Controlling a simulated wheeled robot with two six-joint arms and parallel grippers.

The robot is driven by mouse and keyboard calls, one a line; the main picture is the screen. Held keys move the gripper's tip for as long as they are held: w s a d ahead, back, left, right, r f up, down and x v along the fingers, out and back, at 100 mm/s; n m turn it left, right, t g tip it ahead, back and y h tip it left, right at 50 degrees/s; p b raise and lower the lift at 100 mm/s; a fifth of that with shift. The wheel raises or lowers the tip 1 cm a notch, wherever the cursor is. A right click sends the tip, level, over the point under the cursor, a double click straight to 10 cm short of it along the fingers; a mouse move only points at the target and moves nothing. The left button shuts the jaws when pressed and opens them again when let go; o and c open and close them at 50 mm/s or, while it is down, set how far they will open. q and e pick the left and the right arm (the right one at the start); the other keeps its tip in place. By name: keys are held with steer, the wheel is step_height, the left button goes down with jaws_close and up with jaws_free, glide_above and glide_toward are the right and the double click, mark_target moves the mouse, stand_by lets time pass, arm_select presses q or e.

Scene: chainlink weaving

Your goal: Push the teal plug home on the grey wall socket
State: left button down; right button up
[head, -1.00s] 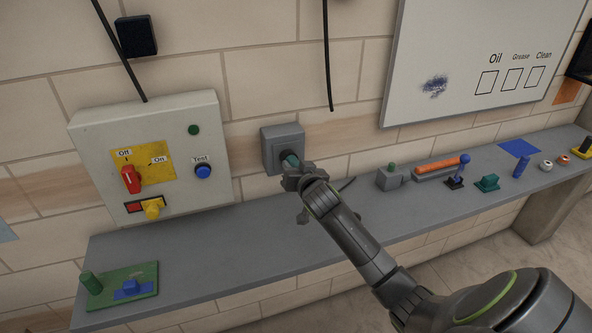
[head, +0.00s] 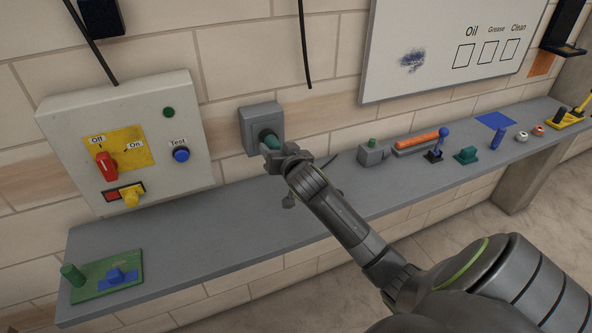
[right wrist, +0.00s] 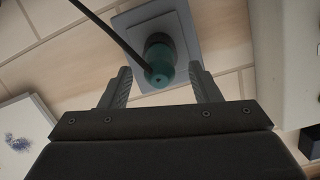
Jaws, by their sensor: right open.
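The grey wall socket (head: 249,121) is a square box fixed to the tiled wall. The teal plug (head: 268,137) sits at the socket's front; how deep it is in cannot be told. In the right wrist view the plug (right wrist: 160,62) points at the grey socket plate (right wrist: 193,32), and a black cord runs to it from the upper left. My right gripper (head: 274,153) is just in front of the plug. Its open fingers (right wrist: 162,90) stand on either side of the plug's rear end, with gaps showing. My left gripper is not in view.
A control box (head: 80,117) with a red switch and blue Test button is left of the socket. The grey shelf (head: 190,232) runs below. To the right on it are a small grey block (head: 371,154), an orange cylinder (head: 417,139) and a blue-knobbed lever (head: 437,145).

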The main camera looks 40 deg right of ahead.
steer(key=b+v, duration=0.2)
steer(key=v, duration=1.2)
steer(key=shift+s, duration=0.3)
